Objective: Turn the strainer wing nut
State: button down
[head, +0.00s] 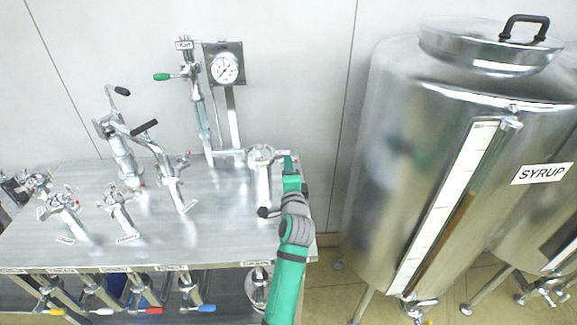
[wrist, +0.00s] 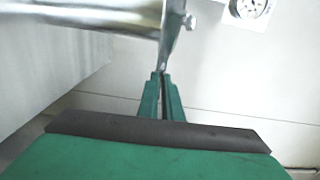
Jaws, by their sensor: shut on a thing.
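The strainer (head: 262,170) is a shiny metal cylinder at the right end of the steel bench, joined to piping on its left. My gripper (head: 290,160) is beside its upper right side. In the wrist view, my gripper's green fingers (wrist: 161,82) are shut on the lower tip of a thin, tapered metal wing, which I take to be the wing nut (wrist: 170,38). The wing hangs at the end of a horizontal metal cylinder (wrist: 90,14). In the head view, the wing nut is mostly hidden by my fingers.
A pressure gauge (head: 224,68) and a green-handled valve (head: 183,75) stand behind the strainer. Several valves and fittings fill the bench (head: 225,215) to the left. A large syrup tank (head: 400,150) stands to the right, across a gap.

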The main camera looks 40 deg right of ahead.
dwell(0.4)
jog(key=c, duration=1.9)
grip_release()
jog(key=shift+d, duration=0.1)
jog(key=shift+c, duration=0.2)
jog(key=v, duration=1)
jog(key=shift+a, duration=0.6)
jog(key=shift+f, duration=0.1)
